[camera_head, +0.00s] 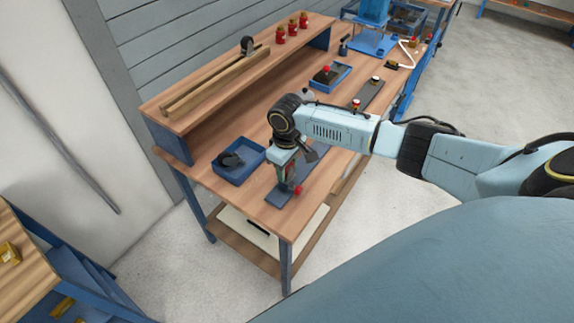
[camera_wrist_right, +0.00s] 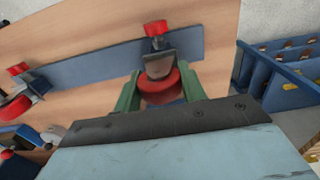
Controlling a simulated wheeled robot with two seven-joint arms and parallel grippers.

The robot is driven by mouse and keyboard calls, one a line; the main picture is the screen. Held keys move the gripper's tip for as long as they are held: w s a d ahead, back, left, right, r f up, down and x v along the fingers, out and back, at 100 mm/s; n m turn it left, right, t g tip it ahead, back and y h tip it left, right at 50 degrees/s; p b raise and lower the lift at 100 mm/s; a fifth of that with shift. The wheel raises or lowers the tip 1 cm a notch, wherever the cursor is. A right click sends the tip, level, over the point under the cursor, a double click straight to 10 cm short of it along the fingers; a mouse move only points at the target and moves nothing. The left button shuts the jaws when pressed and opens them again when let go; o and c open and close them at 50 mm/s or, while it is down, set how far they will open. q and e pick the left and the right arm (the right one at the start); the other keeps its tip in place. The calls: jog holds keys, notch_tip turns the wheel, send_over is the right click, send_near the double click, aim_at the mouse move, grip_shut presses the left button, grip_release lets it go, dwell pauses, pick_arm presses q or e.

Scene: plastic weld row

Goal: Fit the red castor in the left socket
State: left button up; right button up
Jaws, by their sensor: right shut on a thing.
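My right gripper (camera_head: 285,180) is over the near end of a grey-blue strip (camera_head: 282,197) on the bench. In the wrist view its two green fingers (camera_wrist_right: 160,92) are shut on a red castor (camera_wrist_right: 160,85), a red wheel with a grey bracket. The castor is over the strip (camera_wrist_right: 90,66); whether it touches it or sits in a socket I cannot tell. A red knob-like part (camera_wrist_right: 157,28) stands just beyond it. Another red-and-grey piece (camera_wrist_right: 14,106) is at the left of the strip. The sockets themselves are hidden. My left gripper is not in view.
A blue tray (camera_head: 238,176) with a black castor stands left of the gripper. A second blue tray (camera_head: 341,81) holds a red-topped dark piece. A wooden rail (camera_head: 215,84) and several red parts (camera_head: 292,27) are on the raised shelf. A second dark strip (camera_head: 370,95) lies farther back.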

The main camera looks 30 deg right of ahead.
jog(key=shift+p, duration=0.4)
dwell(0.6)
jog(key=shift+f, duration=0.45)
dwell(0.8)
jog(key=o, duration=1.5)
jog(key=shift+o, duration=0.2)
notch_tip(320, 180, up, 7)
jog(key=p, duration=0.8)
